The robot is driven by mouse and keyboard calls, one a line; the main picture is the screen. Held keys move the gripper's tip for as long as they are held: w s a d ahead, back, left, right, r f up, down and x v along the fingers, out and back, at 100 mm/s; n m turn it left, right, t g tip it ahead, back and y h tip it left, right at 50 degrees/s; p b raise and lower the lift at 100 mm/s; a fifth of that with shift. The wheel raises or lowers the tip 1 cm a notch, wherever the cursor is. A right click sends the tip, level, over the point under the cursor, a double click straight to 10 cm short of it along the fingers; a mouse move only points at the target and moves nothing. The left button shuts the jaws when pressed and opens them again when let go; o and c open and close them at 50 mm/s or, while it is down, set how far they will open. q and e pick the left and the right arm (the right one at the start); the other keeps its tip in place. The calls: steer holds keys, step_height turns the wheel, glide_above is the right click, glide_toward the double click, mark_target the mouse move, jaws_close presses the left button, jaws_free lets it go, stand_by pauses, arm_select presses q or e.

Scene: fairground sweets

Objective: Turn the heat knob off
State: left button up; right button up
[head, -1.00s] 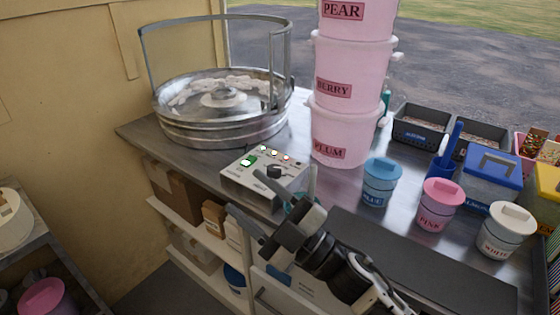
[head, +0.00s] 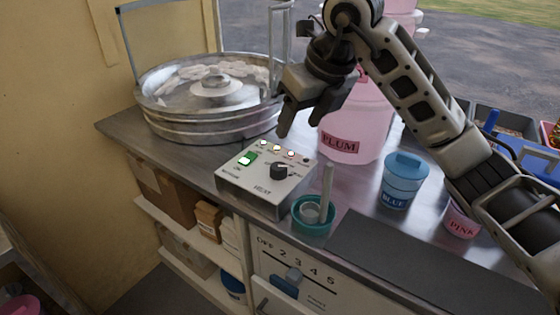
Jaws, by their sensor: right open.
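The control box (head: 265,180) is a pale metal box on the counter with a black round heat knob (head: 281,173) on its sloping face. A label under the knob is too small to read surely, and I cannot tell exactly where the knob points. A lit green switch (head: 246,159) is to the knob's left, with several small lamps along the top edge. My right gripper (head: 302,124) is open, fingers down, above and behind the box. It is empty and apart from the knob. My left gripper is not in view.
A teal cup (head: 314,225) with an upright stick stands right of the box. A round metal candyfloss pan (head: 165,122) is behind left. A pink PLUM tub (head: 352,120) and blue jar (head: 404,180) stand right. Below is a numbered panel with a blue slider (head: 285,285).

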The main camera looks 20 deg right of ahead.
mark_target(279, 166)
steer(key=x, duration=1.3)
steer(key=c, duration=1)
